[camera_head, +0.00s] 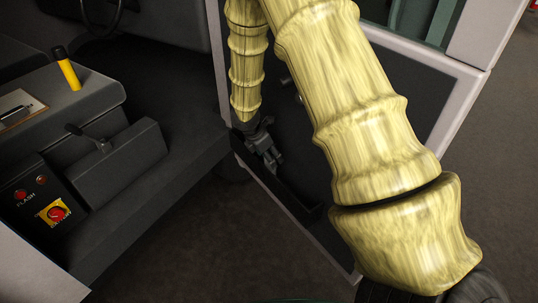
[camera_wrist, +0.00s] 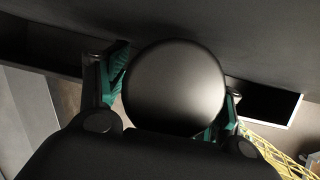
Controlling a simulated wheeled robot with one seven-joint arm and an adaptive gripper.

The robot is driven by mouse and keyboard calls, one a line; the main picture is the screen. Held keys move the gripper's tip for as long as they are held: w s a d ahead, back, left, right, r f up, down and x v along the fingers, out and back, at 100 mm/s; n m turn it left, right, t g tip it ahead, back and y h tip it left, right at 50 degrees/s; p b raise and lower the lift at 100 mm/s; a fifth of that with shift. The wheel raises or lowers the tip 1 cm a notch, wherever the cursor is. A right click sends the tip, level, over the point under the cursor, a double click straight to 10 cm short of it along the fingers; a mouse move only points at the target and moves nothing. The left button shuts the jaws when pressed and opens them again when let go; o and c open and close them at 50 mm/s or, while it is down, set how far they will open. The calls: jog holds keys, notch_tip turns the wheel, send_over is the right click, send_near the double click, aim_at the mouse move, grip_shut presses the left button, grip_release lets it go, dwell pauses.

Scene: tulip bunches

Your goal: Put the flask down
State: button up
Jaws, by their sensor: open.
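My gripper (camera_head: 270,160) points down at the inner side of the open door, just above the door's low pocket (camera_head: 300,203). In the wrist view a smooth, dark grey, round-topped thing, seemingly the flask (camera_wrist: 175,88), fills the space between my open fingers. A teal finger pad shows on each side of it. I cannot tell whether either pad touches it. Its lower part is hidden behind its top and my gripper's body. In the head view I cannot make it out apart from the dark gripper and door.
At left is a cab with a grey console (camera_head: 60,105), a lever (camera_head: 92,138) and a red-button panel (camera_head: 50,208). A yellow, black-capped cylinder (camera_head: 68,70) stands on the console, with a clipboard (camera_head: 18,108) beside it. The door frame (camera_head: 455,110) is close to my arm. Floor (camera_head: 215,235) between is clear.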

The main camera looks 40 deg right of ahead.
jog(key=b+v, duration=0.1)
jog(key=v, duration=1.1)
jog(key=shift+b, duration=0.4)
jog(key=shift+r, duration=0.15)
